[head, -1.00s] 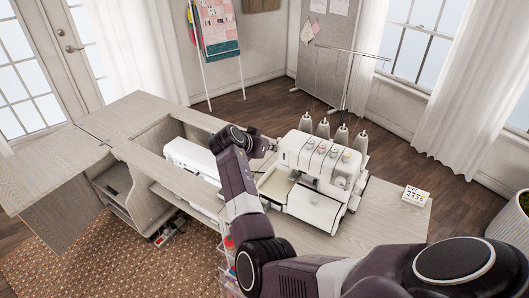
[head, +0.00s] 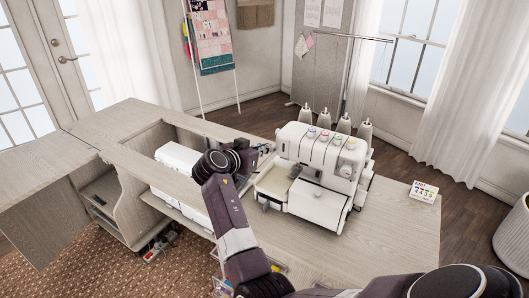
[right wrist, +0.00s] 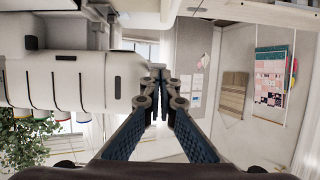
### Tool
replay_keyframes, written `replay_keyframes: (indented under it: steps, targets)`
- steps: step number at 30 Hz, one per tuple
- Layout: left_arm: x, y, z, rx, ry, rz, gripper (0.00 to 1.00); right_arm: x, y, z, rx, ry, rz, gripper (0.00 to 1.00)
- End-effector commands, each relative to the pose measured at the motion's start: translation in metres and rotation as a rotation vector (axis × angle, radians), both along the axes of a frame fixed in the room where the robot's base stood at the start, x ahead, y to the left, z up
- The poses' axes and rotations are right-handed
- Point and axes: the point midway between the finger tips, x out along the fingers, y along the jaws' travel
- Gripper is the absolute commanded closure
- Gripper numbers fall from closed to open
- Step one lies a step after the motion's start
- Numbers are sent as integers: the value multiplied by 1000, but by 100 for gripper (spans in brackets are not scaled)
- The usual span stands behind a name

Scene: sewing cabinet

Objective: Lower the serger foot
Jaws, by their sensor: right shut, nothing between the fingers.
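The white serger (head: 322,165) stands upright on the cabinet top, its colored dials along the upper front and its pale bed to the left. It shows upside down at the left of the right wrist view (right wrist: 75,80). The serger foot is too small to make out under the head of the machine. My right gripper (head: 265,149) is just left of the serger, apart from it in the head view. In the right wrist view its fingers (right wrist: 160,76) are closed together and empty. My left gripper is not in view.
A white sewing machine (head: 180,160) sits in the cabinet opening left of my right arm. Thread cones (head: 344,124) stand behind the serger. A small card box (head: 424,191) lies at the right of the cabinet top (head: 390,225), which is otherwise bare there.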

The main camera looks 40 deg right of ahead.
Motion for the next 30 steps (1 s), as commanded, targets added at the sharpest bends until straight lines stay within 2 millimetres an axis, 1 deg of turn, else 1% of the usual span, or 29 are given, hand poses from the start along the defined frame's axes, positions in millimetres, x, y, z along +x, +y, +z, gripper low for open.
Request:
replay_keyframes:
  steps: [1, 3, 4, 5, 11, 22, 30]
  targets:
    - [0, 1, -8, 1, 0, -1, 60, 0, 0, -5, -8, -3, 0, 100]
    - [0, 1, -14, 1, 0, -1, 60, 0, 1, -7, -21, -8, 0, 100]
    - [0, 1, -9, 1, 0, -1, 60, 0, 0, -2, -18, -8, 1, 100]
    - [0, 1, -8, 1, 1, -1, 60, 0, 0, -1, -17, -8, 1, 100]
    - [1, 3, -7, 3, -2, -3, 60, 0, 0, -2, -17, -7, 0, 100]
    - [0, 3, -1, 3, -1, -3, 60, 0, 0, 13, -16, -8, 0, 100]
    - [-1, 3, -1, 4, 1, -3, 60, 0, 0, 14, -16, -6, 0, 100]
